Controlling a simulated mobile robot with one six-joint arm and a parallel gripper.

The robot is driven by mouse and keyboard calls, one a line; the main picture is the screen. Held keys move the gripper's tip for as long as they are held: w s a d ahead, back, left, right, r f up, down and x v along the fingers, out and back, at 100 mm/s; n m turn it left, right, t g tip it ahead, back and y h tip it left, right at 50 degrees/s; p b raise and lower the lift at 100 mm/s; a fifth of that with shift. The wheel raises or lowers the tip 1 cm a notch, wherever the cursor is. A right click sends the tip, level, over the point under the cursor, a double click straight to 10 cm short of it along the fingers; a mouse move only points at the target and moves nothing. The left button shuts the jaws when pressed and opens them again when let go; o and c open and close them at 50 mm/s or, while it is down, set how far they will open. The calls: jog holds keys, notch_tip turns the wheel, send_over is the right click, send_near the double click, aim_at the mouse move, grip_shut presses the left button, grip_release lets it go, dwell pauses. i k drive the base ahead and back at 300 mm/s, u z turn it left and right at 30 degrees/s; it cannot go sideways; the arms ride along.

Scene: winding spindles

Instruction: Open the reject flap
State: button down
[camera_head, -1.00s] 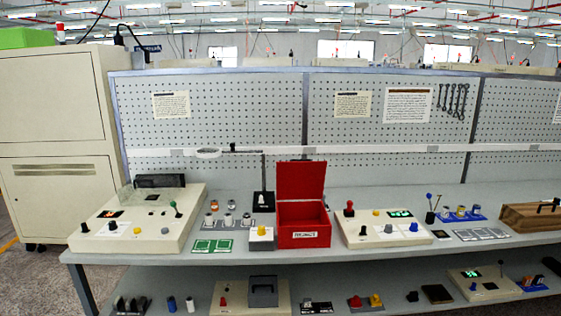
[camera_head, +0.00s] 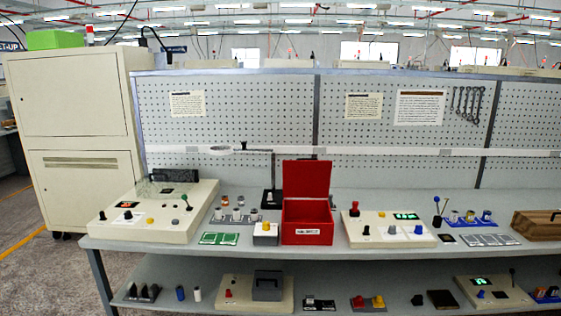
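A red box (camera_head: 307,232) stands near the front edge of the upper bench shelf, just right of the picture's middle. A white label with dark lettering, too small to read surely, is on its front. Its red lid (camera_head: 307,178) stands upright at the back, so the box is open at the top. The inside looks dark red, and I cannot tell whether anything lies in it. No other part marked as a reject flap can be made out. My gripper is not in view.
A cream console (camera_head: 155,222) stands at the left and another (camera_head: 388,230) right of the box. A yellow-knobbed block (camera_head: 265,240) is close to the box's left side. A lamp stand (camera_head: 270,195) rises behind it. The lower shelf (camera_head: 215,296) holds several parts.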

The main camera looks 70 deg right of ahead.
aim_at(303, 178)
jog(key=u, duration=0.6)
jog(key=k, duration=1.45)
jog(key=z, duration=1.15)
